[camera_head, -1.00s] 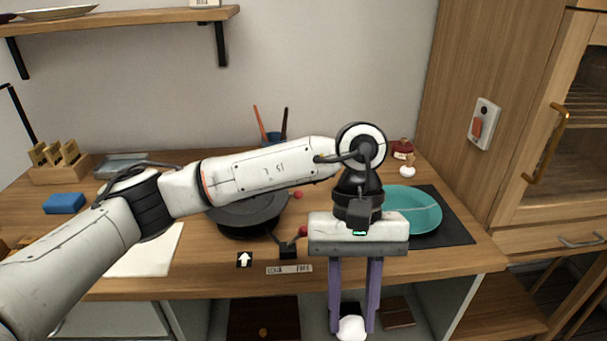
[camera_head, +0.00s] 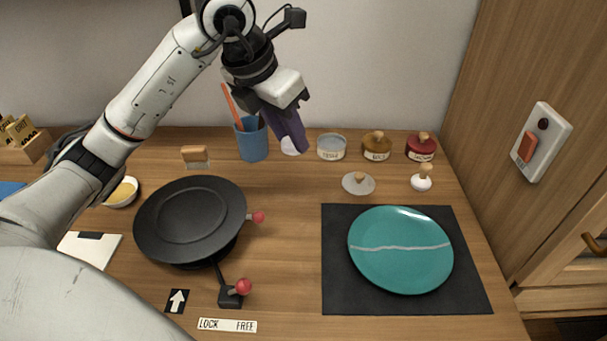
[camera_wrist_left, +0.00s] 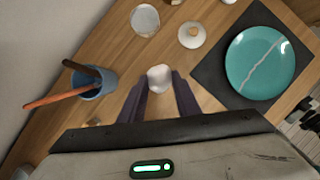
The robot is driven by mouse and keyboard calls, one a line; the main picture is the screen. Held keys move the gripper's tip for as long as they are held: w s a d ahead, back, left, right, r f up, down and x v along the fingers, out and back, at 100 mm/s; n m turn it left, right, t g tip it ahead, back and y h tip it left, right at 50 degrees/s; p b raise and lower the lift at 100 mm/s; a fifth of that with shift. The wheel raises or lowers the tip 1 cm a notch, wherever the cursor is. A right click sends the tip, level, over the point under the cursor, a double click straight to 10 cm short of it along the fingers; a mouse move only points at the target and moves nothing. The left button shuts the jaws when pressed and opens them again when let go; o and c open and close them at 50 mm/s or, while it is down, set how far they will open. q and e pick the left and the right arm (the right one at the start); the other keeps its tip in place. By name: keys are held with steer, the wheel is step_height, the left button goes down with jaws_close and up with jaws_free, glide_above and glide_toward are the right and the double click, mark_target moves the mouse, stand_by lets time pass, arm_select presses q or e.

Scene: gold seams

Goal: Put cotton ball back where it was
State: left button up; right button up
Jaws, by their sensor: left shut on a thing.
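My left gripper (camera_head: 290,148) is shut on a white cotton ball (camera_head: 289,145), held between the purple fingertips above the back of the table. The cotton ball (camera_wrist_left: 159,78) also shows between the fingers of the left gripper (camera_wrist_left: 160,84) in the left wrist view. An open glass jar (camera_head: 331,148) with a label stands just right of the gripper in the head view. A round pale lid with a wooden knob (camera_head: 358,184) lies in front of it. My right gripper is not in view.
A blue cup (camera_head: 252,140) with tools stands close left of the gripper. Lidded amber (camera_head: 376,146) and red (camera_head: 421,147) jars stand right of the open jar. A teal plate (camera_head: 400,270) with a pale seam lies on a black mat (camera_head: 335,290). A black pan (camera_head: 190,215) is at left.

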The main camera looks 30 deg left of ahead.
mark_target(286, 152)
arm_select(q)
steer(key=f, duration=0.4)
steer(key=shift+s+f, duration=0.25)
steer(key=shift+f, duration=0.1)
steer(key=shift+w+f+b, duration=0.1)
steer(key=shift+f+b, duration=0.2)
steer(key=shift+f, duration=2.1)
steer(key=shift+f, duration=0.1)
steer(key=o, duration=0.9)
steer(key=v, duration=1.2)
steer(key=shift+p, duration=0.4)
